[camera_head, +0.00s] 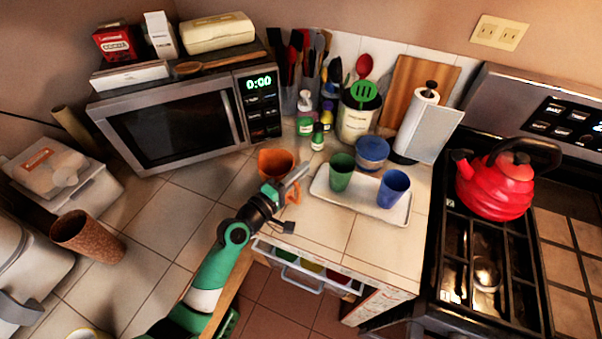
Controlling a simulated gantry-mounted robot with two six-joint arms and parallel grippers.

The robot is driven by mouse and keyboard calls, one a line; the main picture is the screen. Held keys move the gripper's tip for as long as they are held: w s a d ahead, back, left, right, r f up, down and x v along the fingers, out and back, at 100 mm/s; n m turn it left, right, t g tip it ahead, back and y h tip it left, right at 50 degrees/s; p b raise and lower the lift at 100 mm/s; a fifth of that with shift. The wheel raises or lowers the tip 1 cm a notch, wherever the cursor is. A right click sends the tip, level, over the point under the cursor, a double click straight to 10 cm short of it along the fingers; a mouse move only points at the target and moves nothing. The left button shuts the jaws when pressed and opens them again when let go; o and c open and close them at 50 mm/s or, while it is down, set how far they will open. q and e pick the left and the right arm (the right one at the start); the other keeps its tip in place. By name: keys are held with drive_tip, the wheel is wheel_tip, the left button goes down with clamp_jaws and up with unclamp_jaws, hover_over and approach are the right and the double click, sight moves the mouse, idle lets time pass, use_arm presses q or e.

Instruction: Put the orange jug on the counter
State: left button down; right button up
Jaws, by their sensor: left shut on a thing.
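The orange jug (275,162) is in the head view, upright, at or just above the tiled counter (337,228) in front of the microwave. I cannot tell whether its base touches the tiles. Its handle is on the right side, toward my left gripper (292,180). My left gripper reaches in from the lower left and is shut on the jug at its handle side, and it hides part of the jug's lower body. My right gripper is not in view.
A white tray (322,196) with a green cup (342,171) and a blue cup (392,188) stands close to the right. The microwave (180,122) is behind. An open drawer (300,281) juts out below the front edge. The stove with a red kettle (494,186) is at right.

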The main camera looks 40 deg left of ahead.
use_arm(q)
drive_tip(key=shift+f, duration=0.1)
drive_tip(key=c, duration=1.3)
unclamp_jaws()
drive_tip(key=shift+f, duration=0.15)
drive_tip(key=shift+c, duration=0.2)
drive_tip(key=o, duration=0.5)
drive_tip(key=shift+c, duration=0.2)
drive_tip(key=s, duration=1.2)
drive_tip(key=shift+d+r+p, duration=0.2)
drive_tip(key=shift+r+p, duration=0.05)
drive_tip(key=shift+p, duration=0.05)
